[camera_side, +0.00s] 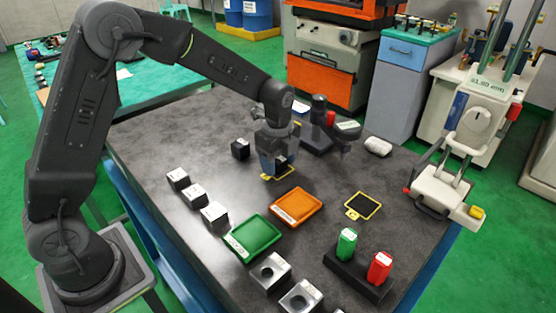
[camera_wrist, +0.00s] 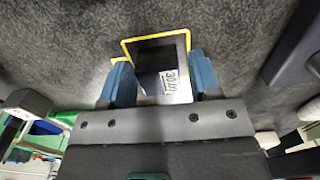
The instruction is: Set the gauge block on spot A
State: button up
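A block with a dark shiny top and a white lettered face, which I take to be the gauge block (camera_wrist: 168,80), sits between the blue fingers of my gripper (camera_wrist: 162,82) in the wrist view. In the side view my gripper (camera_side: 277,168) points down, low over a yellow-outlined square (camera_side: 270,178). The outline also shows around the block in the wrist view (camera_wrist: 126,46). Its letter is hidden, and I cannot tell whether the block touches the table. Another yellow-outlined square (camera_side: 363,206) lies empty to the right; its letter is unclear.
A dark stand (camera_side: 317,135) rises close behind my gripper. A dark cube (camera_side: 240,149) lies left. An orange tray (camera_side: 296,207) and green tray (camera_side: 253,237) lie in front. Pale-topped blocks (camera_side: 195,194) line the left; a rack (camera_side: 358,275) with green and red pieces stands front right.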

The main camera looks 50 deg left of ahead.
aim_at(278, 159)
jog(key=shift+o, duration=0.5)
jog(key=shift+r, duration=0.1)
notch_tip(278, 159, up, 12)
jog(key=s+r+n+t, duration=0.2)
jog(key=s+r+n, duration=0.3)
jog(key=s, duration=0.2)
jog(key=s+f+n+t, duration=0.1)
jog(key=s+n+t, duration=0.2)
jog(key=s+n, duration=1)
jog(key=s, duration=0.4)
jog(key=shift+s+f+t, duration=0.3)
jog(key=shift+s, duration=0.05)
